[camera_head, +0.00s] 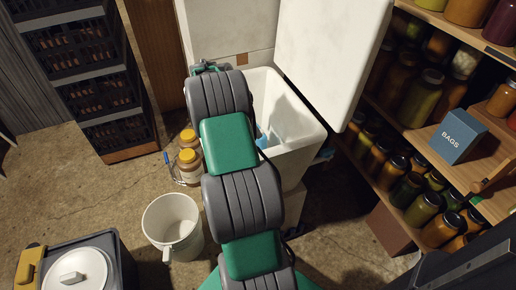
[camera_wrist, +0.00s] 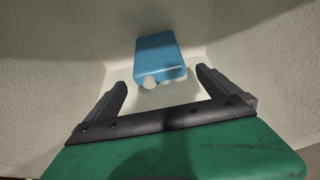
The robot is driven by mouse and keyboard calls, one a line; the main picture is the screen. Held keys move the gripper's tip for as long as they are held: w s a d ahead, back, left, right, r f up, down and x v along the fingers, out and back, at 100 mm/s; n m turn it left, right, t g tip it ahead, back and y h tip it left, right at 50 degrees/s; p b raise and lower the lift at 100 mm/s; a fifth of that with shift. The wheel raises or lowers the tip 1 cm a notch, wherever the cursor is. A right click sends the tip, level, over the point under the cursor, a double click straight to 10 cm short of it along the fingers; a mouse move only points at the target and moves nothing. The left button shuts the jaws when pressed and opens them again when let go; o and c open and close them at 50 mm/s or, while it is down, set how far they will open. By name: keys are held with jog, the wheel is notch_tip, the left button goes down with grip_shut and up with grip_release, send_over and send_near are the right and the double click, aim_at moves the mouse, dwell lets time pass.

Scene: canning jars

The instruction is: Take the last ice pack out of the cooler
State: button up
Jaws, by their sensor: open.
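The white cooler (camera_head: 298,128) stands open at the centre of the head view, with its lid (camera_head: 333,55) raised. A blue ice pack (camera_wrist: 160,55) with a white cap lies inside the cooler, seen in the wrist view. A small blue part of it shows in the head view (camera_head: 261,138), mostly hidden by my arm. My gripper (camera_wrist: 160,85) is open and empty, inside the cooler. The ice pack is ahead of the fingers, roughly centred between them and apart from them. In the head view my arm hides the gripper.
Cooler walls (camera_wrist: 45,70) rise close on both sides of my gripper. Shelves of jars (camera_head: 425,90) stand right of the raised lid. A white bucket (camera_head: 172,222) and yellow-lidded jars (camera_head: 188,157) are on the floor at left. Black crates (camera_head: 95,75) stack at back left.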

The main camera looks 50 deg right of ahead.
aim_at(262, 143)
jog(key=b+x, duration=0.1)
jog(key=x, duration=0.4)
jog(key=shift+f, duration=0.15)
jog(key=x, duration=0.3)
jog(key=b+x, duration=0.1)
jog(key=x, duration=0.1)
jog(key=shift+s+d+f, duration=0.1)
jog(key=shift+s+d, duration=0.15)
jog(key=shift+s, duration=0.05)
jog(key=c, duration=1.6)
